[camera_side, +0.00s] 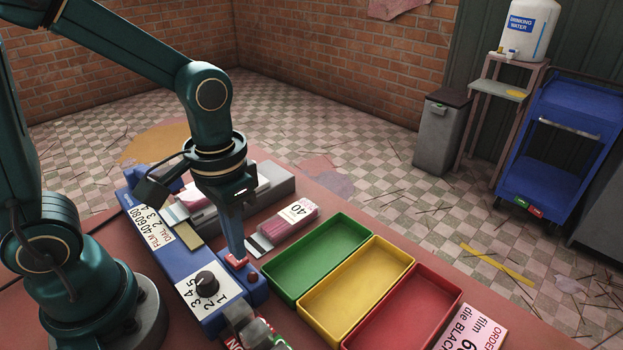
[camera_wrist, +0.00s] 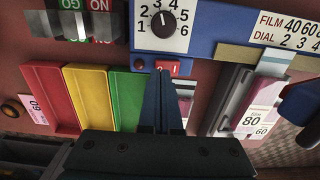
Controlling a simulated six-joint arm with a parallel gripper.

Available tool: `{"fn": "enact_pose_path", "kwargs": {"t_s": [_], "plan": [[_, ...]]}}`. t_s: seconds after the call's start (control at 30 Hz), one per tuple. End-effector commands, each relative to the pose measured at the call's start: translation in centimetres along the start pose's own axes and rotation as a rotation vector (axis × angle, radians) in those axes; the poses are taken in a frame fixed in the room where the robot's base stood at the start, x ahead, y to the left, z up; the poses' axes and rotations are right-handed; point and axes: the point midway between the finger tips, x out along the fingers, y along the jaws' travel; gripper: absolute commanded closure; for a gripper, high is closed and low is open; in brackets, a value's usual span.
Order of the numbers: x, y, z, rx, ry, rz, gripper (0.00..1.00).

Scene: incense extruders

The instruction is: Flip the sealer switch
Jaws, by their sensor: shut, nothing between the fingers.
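The sealer (camera_side: 203,262) is a long blue unit with a white dial plate and a black knob (camera_side: 206,284). Its small red switch (camera_wrist: 174,66) sits on the blue body below the dial plate in the wrist view, beside a dark red round button or lamp (camera_wrist: 139,64). I cannot tell which way the switch is set. My gripper (camera_side: 236,258) is shut and empty, pointing down with its tips at the switch. In the wrist view my fingertips (camera_wrist: 164,72) overlap the switch's near edge; I cannot tell whether they touch it.
Green (camera_side: 318,255), yellow (camera_side: 357,290) and red (camera_side: 405,312) open trays stand empty beside the sealer. A film pack marked 40 (camera_side: 290,220) lies behind them. An order card (camera_side: 474,328) lies at the front right.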

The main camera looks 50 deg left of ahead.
Motion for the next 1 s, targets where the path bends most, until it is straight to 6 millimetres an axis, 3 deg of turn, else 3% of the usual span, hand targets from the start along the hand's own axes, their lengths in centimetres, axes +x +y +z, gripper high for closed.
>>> {"fn": "enact_pose_path", "kwargs": {"t_s": [1.0], "plan": [[1.5, 0.0, 0.0, 0.0, -0.002, 0.0, 1.0]]}}
